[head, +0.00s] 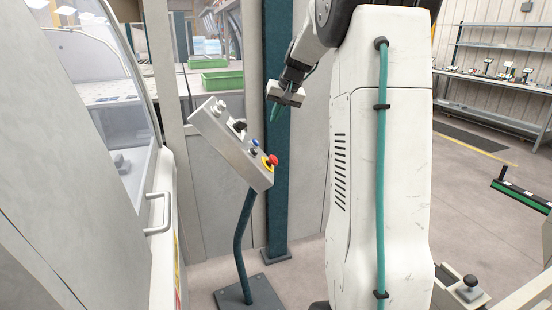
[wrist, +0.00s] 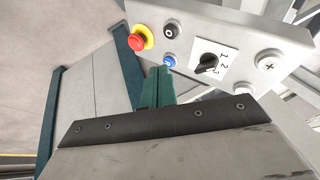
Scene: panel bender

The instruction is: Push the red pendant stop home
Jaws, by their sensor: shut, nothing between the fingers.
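The red pendant stop (head: 271,161) is a red mushroom button on a yellow ring, at the lower right end of the tilted grey pendant box (head: 222,145). In the wrist view the red stop (wrist: 136,42) shows at the upper left of the box. My gripper (head: 275,113) is above the box in the head view, with its green fingers pointing down. In the wrist view my gripper (wrist: 158,86) has its green fingers together and empty, their tips appearing near the blue button (wrist: 169,61). The fingers look to the right of the red stop there. I cannot tell how deep the stop sits.
A black rotary switch (wrist: 207,63) and a black button (wrist: 171,30) share the panel. The box stands on a bent teal post (head: 243,240). A teal column (head: 278,190) rises behind it. A machine door with a handle (head: 158,213) is at the left.

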